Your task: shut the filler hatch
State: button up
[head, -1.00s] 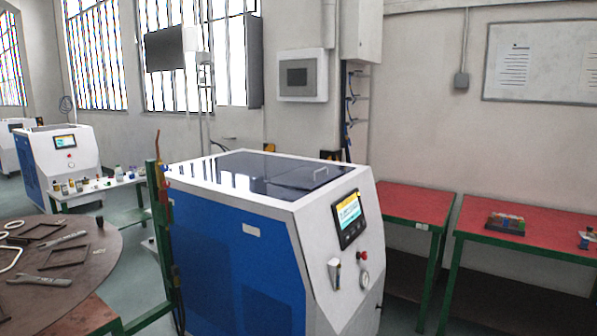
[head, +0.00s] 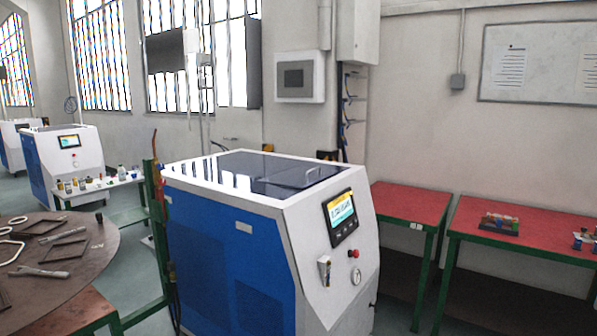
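The gas generator (head: 215,248) stands in the middle of the head view, a blue and white cabinet with a sloped white front. Its top carries a dark glossy panel (head: 262,172) with a thin handle (head: 298,178) near the right end. The panel looks flat on the top; I cannot tell whether this is the filler hatch or whether it is fully shut. The front has a lit screen (head: 341,212), a red knob (head: 353,253), a gauge (head: 356,276) and a small white fitting (head: 324,268). My gripper is not in view.
A round brown table (head: 95,262) with metal tools stands at the left, beside a green post (head: 158,215). Red-topped benches (head: 405,206) stand at the right, one holding a small coloured rack (head: 500,223). A second generator (head: 65,160) stands far left.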

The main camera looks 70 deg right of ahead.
aim_at(296, 177)
jog(key=u, duration=0.25)
jog(key=k, duration=1.75)
jog(key=z, duration=0.95)
jog(key=i, duration=1)
jog(key=u, duration=0.1)
